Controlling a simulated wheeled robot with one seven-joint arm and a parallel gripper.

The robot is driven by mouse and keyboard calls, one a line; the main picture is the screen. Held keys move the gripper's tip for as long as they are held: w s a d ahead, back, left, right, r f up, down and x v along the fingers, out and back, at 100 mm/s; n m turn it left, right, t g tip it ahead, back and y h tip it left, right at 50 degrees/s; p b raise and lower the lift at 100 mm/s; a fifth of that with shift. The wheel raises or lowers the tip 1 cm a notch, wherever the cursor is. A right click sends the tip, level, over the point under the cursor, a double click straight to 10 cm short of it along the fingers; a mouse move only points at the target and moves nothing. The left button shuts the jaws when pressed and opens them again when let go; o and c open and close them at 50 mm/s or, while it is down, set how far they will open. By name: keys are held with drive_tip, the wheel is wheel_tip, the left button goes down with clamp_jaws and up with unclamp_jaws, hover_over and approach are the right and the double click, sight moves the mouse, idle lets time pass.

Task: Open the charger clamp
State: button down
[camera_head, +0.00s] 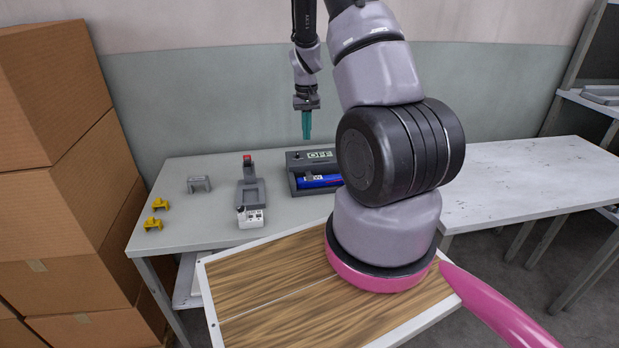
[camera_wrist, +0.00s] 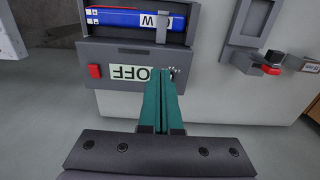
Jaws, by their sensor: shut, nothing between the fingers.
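The charger (camera_head: 297,161) is a dark grey box at the back of the grey table, with a display reading OFF. It also shows in the wrist view (camera_wrist: 115,52), upside down, with a red button (camera_wrist: 95,71). A blue battery (camera_wrist: 115,17) lies in its bay. A grey clamp piece (camera_wrist: 162,24) lies across the battery, apparently closed over it. My gripper (camera_head: 306,138) has teal fingers, is shut and empty, and points down above the charger. In the wrist view its fingertips (camera_wrist: 161,71) overlap the display's edge; whether they touch is unclear.
A grey bracket (camera_head: 199,184) and two yellow clips (camera_head: 160,204) lie farther left. Cardboard boxes (camera_head: 50,150) stack at the left. The right table (camera_head: 530,180) is bare.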

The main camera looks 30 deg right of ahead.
drive_tip(key=shift+r, duration=2.05)
drive_tip(key=s+a+r+t, duration=0.1)
drive_tip(key=s+a+r, duration=0.2)
drive_tip(key=r, duration=0.4)
drive_tip(key=s+a+r+t+y, duration=0.1)
drive_tip(key=s+a+r, duration=0.2)
drive_tip(key=r, duration=0.4)
drive_tip(key=s+a+r+t, duration=0.1)
drive_tip(key=s+a+r, duration=0.15)
drive_tip(key=r, duration=0.55)
drive_tip(key=s+a+r+t, duration=0.2)
drive_tip(key=s+a+r, duration=0.1)
drive_tip(key=s, duration=0.6)
drive_tip(key=s+a+r+m+t+y, duration=0.1)
drive_tip(key=s+a+r, duration=0.3)
drive_tip(key=s, duration=0.5)
wheel_tip(320, 180, up, 2)
drive_tip(key=shift+s+r+t, duration=0.2)
drive_tip(key=shift+s+t, duration=0.05)
drive_tip(key=shift+t, duration=0.35)
